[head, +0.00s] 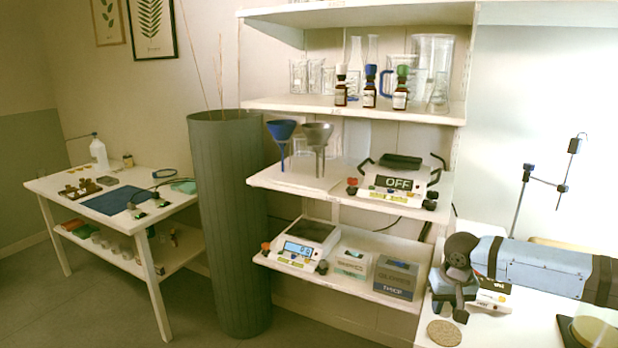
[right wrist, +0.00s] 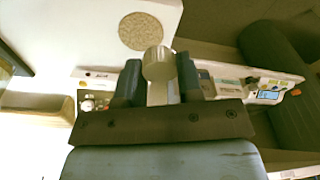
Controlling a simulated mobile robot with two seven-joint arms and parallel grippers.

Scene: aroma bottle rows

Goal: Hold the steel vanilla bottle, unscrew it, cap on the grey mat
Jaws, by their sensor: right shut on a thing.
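My right gripper (head: 452,308) comes in from the right in the head view, low over the white table at the right. In the right wrist view my right gripper (right wrist: 160,82) has its two dark fingers shut on a pale, metallic, round-ended thing (right wrist: 158,63). It looks like the steel vanilla bottle, but no label shows and its lower part is hidden. A round speckled mat (head: 443,332) lies on the table just in front of the gripper. It also shows in the right wrist view (right wrist: 140,31), bare and apart from the held thing. My left gripper is out of view.
A small white device (head: 493,296) stands behind my right gripper. Shelves to the left hold amber bottles (head: 370,88), glassware, funnels (head: 317,135) and scales (head: 303,243). A yellowish round thing (head: 594,331) sits at the lower right.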

